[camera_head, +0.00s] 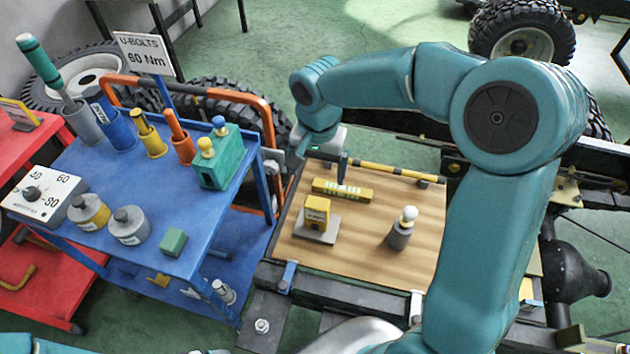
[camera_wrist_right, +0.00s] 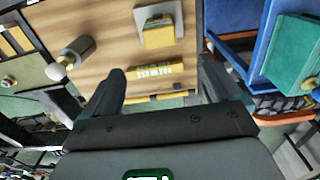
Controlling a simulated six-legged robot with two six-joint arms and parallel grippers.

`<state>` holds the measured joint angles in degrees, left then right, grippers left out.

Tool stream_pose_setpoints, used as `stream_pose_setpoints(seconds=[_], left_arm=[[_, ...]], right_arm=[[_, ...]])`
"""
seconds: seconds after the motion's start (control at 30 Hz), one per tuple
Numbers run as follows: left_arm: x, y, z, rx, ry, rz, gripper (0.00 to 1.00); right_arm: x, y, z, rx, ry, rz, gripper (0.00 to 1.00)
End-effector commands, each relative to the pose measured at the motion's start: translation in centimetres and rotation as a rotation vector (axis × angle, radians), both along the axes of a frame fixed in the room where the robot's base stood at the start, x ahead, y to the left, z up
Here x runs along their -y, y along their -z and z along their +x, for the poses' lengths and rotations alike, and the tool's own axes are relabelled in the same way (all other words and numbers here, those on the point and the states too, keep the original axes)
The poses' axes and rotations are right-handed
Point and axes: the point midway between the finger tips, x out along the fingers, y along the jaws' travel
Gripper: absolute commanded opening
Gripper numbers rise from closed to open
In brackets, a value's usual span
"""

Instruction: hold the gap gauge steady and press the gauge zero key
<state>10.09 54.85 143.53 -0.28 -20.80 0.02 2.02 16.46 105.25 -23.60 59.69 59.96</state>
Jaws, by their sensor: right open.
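A small yellow unit on a grey base plate (camera_head: 317,213) stands on the wooden board; it looks most like the gap gauge, but no zero key can be made out. It also shows at the top of the right wrist view (camera_wrist_right: 158,32). A yellow bar with pale markings (camera_head: 342,190) lies just behind it. My right gripper (camera_head: 327,163) is open and empty above the board. In the right wrist view the yellow bar (camera_wrist_right: 155,72) appears between its fingertips (camera_wrist_right: 160,78), with no contact visible. My left gripper is out of view.
A grey cylinder with a white ball knob (camera_head: 400,230) stands on the board's right side. A yellow-black rod (camera_head: 388,171) lies along its back edge. The blue cart (camera_head: 175,205) at left carries cups with tools, a green block (camera_head: 219,162) and a dial box (camera_head: 45,195).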

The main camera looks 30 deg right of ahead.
Motion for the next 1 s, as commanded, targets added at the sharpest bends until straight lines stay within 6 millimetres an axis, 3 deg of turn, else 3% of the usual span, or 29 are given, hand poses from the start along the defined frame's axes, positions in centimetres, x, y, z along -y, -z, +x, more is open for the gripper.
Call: stream_pose_setpoints(seconds=[0.6,0.8,1.0], left_arm=[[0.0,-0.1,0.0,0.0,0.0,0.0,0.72],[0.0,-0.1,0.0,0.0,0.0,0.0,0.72],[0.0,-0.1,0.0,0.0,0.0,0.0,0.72]], right_arm=[[0.1,12.7,-0.6,-0.006,-0.003,0.004,0.92],[0.1,15.0,-0.4,-0.003,-0.003,0.003,0.92],[0.1,15.5,-0.2,-0.001,-0.003,0.003,0.92]])
